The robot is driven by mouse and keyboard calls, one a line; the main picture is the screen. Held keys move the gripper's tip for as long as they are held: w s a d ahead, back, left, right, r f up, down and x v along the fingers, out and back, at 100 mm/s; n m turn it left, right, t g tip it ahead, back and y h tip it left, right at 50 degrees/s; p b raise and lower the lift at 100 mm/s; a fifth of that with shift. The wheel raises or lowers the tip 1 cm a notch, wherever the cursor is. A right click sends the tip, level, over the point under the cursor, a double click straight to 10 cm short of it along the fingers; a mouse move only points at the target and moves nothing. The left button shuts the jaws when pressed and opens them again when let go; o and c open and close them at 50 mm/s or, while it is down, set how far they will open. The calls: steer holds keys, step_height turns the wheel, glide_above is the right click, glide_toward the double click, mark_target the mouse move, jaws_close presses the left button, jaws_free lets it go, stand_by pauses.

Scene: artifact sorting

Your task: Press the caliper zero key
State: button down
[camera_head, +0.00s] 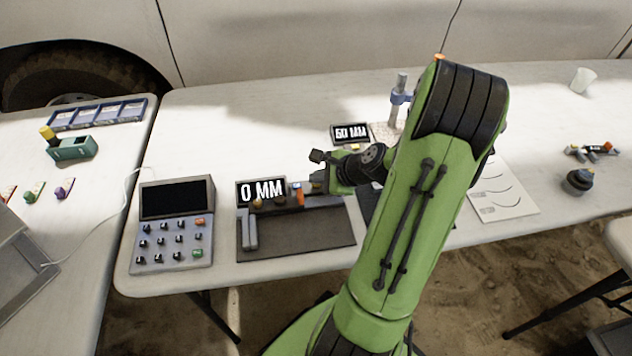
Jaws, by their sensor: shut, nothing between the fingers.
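The caliper (247,231) lies on a dark mat (300,236) on the table, with grey jaws at its left end. Its display (262,191) stands behind it and reads 0 MM. Small coloured parts sit along the caliper, including an orange one (298,196); I cannot tell for certain which is the zero key. My gripper (318,186) is at the right part of the caliper, just right of the orange part. It is shut and holds nothing. Its fingertips are small and partly hidden, so I cannot tell whether they touch the caliper.
A grey keypad console (176,258) stands left of the mat. A 50 MM display (350,133) and a stand (397,112) are behind my arm. A paper sheet (512,200) and a dark round object (577,181) lie right. Clear table lies behind the console.

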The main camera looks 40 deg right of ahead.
steer(key=shift+r+p, duration=0.8)
steer(key=shift+p, duration=0.05)
step_height(320, 180, up, 5)
steer(key=p, duration=0.5)
stand_by(0.4)
